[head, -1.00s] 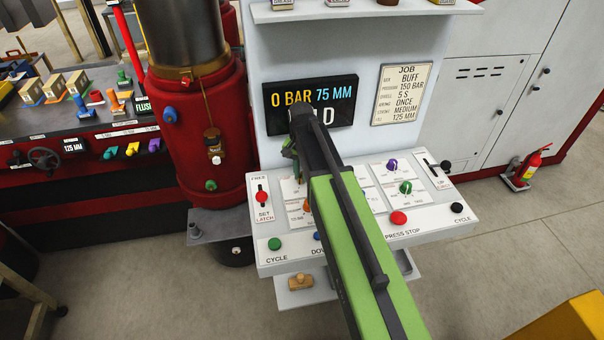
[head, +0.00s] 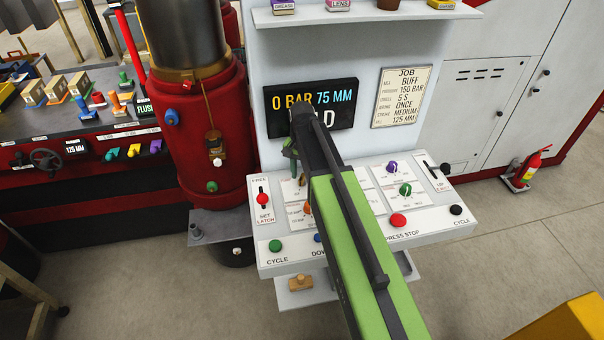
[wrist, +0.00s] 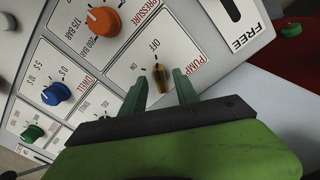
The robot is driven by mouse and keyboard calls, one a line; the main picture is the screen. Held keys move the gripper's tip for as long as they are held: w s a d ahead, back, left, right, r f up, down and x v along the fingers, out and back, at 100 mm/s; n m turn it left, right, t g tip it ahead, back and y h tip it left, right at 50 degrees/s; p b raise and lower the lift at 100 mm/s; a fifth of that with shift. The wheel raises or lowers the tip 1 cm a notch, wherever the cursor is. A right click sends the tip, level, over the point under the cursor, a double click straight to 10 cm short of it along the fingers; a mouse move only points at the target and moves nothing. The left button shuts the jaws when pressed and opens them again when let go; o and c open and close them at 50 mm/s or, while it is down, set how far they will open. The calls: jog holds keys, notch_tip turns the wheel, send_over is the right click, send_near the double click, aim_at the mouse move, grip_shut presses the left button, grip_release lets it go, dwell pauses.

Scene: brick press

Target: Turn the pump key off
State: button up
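The pump key (wrist: 160,79) is a small brass key on the white PUMP panel in the wrist view. Its length runs roughly toward the OFF label; the ON label lies to the left. I cannot tell which end is its pointer. My gripper (wrist: 161,90) is open, with one green finger on each side of the key. Gaps show between the key and both fingers. In the head view my gripper (head: 291,165) is over the left part of the console (head: 268,256), largely behind my arm, and the key is hard to make out.
Close to the key are an orange PRESSURE knob (wrist: 103,21) and a blue knob (wrist: 55,93). The red latch lever (head: 262,198) stands left of the gripper. A display (head: 340,105) reading 0 BAR 75 MM is behind it. The red press cylinder (head: 190,140) stands left.

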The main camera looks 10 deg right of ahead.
aim_at(302, 177)
notch_tip(302, 177, up, 16)
jog(key=p, duration=1.5)
